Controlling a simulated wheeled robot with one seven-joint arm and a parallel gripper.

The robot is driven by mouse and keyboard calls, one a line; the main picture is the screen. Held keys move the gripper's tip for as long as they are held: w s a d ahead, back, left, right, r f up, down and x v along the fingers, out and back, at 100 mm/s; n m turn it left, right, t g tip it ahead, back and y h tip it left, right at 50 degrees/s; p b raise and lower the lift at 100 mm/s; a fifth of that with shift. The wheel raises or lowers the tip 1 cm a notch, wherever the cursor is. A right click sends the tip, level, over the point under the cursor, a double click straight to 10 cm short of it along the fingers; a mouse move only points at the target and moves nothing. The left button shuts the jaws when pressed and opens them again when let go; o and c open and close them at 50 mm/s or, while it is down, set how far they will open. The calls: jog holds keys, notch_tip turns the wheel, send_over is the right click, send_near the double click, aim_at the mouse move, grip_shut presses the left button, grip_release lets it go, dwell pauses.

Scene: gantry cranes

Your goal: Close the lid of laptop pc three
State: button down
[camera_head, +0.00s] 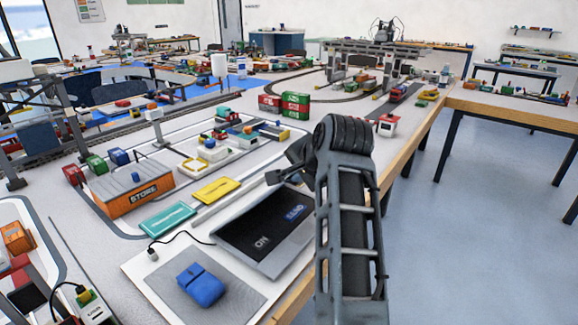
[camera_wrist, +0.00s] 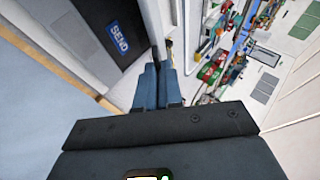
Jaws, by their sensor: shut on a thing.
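The laptop (camera_head: 262,228) is open on a white board near the table's front edge. Its dark face carries the labels ON and SEND, and a grey strip runs along its near side. The dark face with the blue SEND label also shows at upper left in the wrist view (camera_wrist: 112,58). In the wrist view my gripper's two blue-grey fingers (camera_wrist: 159,68) are close together at the edge of the dark panel. The pinched part is mostly hidden; it appears to be the lid's edge.
A blue object (camera_head: 201,284) lies on a grey mat left of the laptop. Yellow (camera_head: 216,190) and teal (camera_head: 168,219) plates and an orange STORE box (camera_head: 132,192) stand beyond it. Model tracks and cranes fill the table behind. Open floor (camera_head: 480,230) lies to the right.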

jog(key=s+d+f+t+y+b, duration=0.1)
jog(key=f+b, duration=0.2)
jog(key=f, duration=0.1)
jog(key=s+d+f+m+t+y+b, duration=0.1)
jog(key=d+f+t+b, duration=0.1)
jog(key=f+b, duration=0.1)
jog(key=s+d+f+t+y+b, duration=0.1)
jog(key=s+d+f+y+b, duration=0.1)
jog(key=f, duration=0.3)
jog(key=shift+s+d+f+m+b, duration=0.15)
jog(key=shift+m+b, duration=0.25)
jog(key=shift+b, duration=0.3)
jog(key=shift+s+d+f+b, duration=0.15)
jog(key=shift+f+b, duration=0.6)
jog(key=shift+f, duration=0.4)
jog(key=c, duration=1.3)
grip_release()
jog(key=shift+r, duration=0.1)
jog(key=shift+p+v, duration=0.55)
jog(key=shift+v, duration=3.25)
jog(key=shift+s+d+f, duration=0.1)
jog(key=shift+f, duration=0.15)
